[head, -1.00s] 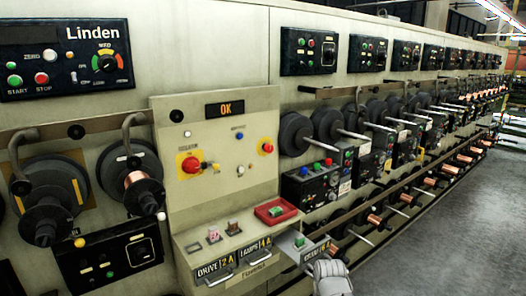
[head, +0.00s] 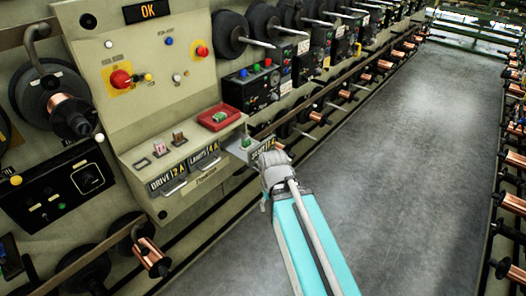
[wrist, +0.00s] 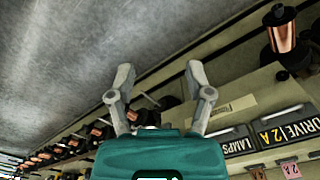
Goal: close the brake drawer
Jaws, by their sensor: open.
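The brake drawer (head: 239,150) is the rightmost of three labelled drawers under the grey control panel. It sticks out from the cabinet, with a green piece (head: 246,142) inside. Its dark front label is partly covered by my gripper (head: 270,157), which is right in front of the drawer's face in the head view. I cannot tell whether they touch. In the wrist view my gripper (wrist: 158,70) has its two fingers spread apart with nothing between them. The brake drawer does not show clearly in that view.
The drive drawer (head: 168,181) and lamps drawer (head: 204,160) sit flush to the left. A red tray (head: 218,117) rests on the ledge above. Spools and rails line the cabinet. The grey aisle floor (head: 400,180) is clear on the right.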

